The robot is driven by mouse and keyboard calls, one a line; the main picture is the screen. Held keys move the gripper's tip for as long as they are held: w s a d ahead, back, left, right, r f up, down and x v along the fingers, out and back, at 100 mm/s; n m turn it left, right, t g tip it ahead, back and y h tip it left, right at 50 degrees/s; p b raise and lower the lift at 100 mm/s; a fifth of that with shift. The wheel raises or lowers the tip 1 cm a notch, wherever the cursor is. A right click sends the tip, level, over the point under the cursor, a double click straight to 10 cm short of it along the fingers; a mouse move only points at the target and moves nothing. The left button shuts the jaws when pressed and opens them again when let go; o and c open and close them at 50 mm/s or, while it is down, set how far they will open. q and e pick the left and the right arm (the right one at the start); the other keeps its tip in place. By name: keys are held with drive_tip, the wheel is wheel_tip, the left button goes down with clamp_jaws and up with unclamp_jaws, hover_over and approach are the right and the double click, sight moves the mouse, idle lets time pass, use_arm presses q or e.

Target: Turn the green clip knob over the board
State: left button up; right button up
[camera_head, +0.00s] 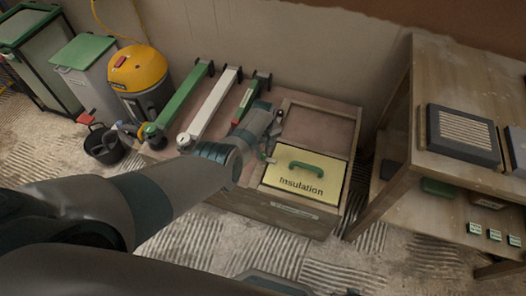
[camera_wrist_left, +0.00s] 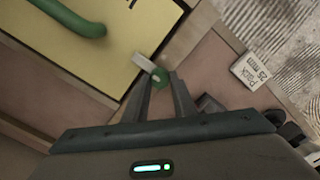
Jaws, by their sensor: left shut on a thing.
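The green clip knob (camera_wrist_left: 159,77) is between the fingertips of my left gripper (camera_wrist_left: 160,82) in the left wrist view, and the gripper is shut on it. A short pale tab (camera_wrist_left: 144,62) sticks out from the knob toward the yellow board (camera_wrist_left: 130,45), and its tip appears to lap over the board's edge. In the head view the board (camera_head: 325,178), marked "Insulation" and with a green handle (camera_head: 307,168), lies in a wooden frame. My left gripper (camera_head: 268,154) is at the board's left edge there, and the knob is hard to make out. My right gripper is out of view.
Green and white long bars (camera_head: 212,104) lie left of the board. A yellow vacuum (camera_head: 139,75) and black bucket (camera_head: 103,145) stand farther left. A wooden shelf unit (camera_head: 398,165) stands close on the right. A small white label block (camera_wrist_left: 250,71) is near the gripper.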

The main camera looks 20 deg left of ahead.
sight(263, 154)
use_arm(q)
drive_tip(key=o, duration=1)
drive_tip(key=shift+o, duration=0.2)
drive_tip(key=shift+r, duration=0.2)
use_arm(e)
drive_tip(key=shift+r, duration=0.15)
use_arm(q)
drive_tip(key=shift+r, duration=0.15)
drive_tip(key=shift+r+p, duration=0.35)
drive_tip(key=shift+p, duration=0.1)
drive_tip(key=shift+r, duration=0.35)
wheel_tip(263, 154, up, 15)
drive_tip(key=p, duration=0.4)
drive_tip(key=shift+r+p, duration=0.15)
drive_tip(key=shift+p, duration=0.15)
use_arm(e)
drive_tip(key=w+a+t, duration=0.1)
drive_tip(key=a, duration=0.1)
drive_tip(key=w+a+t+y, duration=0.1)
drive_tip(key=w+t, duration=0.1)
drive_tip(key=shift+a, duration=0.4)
